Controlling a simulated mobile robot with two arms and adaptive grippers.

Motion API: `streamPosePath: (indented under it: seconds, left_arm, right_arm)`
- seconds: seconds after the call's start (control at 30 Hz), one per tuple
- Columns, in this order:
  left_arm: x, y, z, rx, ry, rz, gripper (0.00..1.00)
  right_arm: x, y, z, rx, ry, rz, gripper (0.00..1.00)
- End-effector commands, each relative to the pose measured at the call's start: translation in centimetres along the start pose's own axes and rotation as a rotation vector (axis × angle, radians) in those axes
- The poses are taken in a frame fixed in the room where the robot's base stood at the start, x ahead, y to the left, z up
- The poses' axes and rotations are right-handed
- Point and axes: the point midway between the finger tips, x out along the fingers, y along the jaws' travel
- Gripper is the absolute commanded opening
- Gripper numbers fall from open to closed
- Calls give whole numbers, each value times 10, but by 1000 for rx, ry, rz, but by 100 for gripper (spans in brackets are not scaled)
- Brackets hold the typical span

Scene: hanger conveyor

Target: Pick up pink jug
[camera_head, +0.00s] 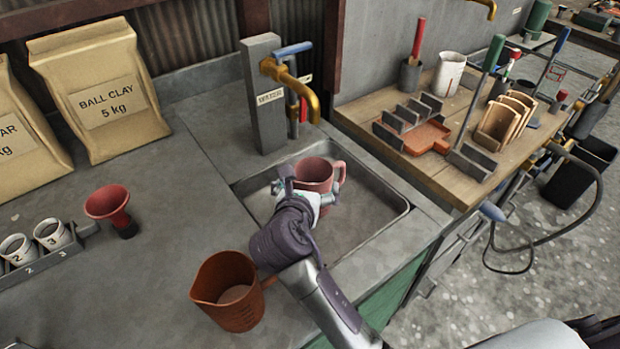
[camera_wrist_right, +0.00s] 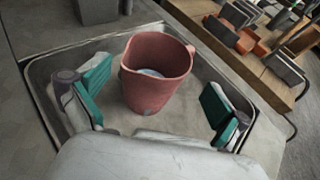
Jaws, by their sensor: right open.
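The pink jug (camera_head: 314,172) stands upright in the shallow metal sink under the brass tap. In the right wrist view the jug (camera_wrist_right: 156,78) sits ahead of and between the two teal finger pads, with a clear gap to each finger. Its handle is on the right in the head view. My right gripper (camera_head: 308,194) is open and empty, just in front of the jug and hiding its lower part; the open fingers also show in the right wrist view (camera_wrist_right: 158,102). My left gripper is not in view.
The sink (camera_head: 375,222) has a raised rim. A water post (camera_head: 265,95) with a brass tap stands behind it. A brown jug (camera_head: 228,292) stands on the counter at the front left. A red funnel (camera_head: 110,208) and numbered cups are at left. The wooden bench (camera_head: 440,165) holds tools at right.

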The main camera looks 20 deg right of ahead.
Motion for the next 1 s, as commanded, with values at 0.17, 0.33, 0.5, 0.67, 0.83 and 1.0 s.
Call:
streamPosePath:
  seconds: [0.17, 0.33, 0.5, 0.67, 0.83, 1.0]
  left_arm:
    - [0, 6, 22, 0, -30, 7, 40]
    - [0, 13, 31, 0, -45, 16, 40]
    - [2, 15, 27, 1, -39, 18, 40]
    - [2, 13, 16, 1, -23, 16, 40]
    - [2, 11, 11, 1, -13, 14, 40]
    - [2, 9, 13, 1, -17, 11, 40]
  right_arm:
    - [18, 0, 0, -1, -1, -2, 100]
    - [38, 1, 0, -1, 1, -2, 100]
    - [64, 2, 0, -1, 0, -2, 100]
    - [74, 2, -1, 0, 0, 0, 100]
    - [74, 2, 0, 0, 0, 0, 100]
    - [74, 2, 0, -1, 0, 0, 75]
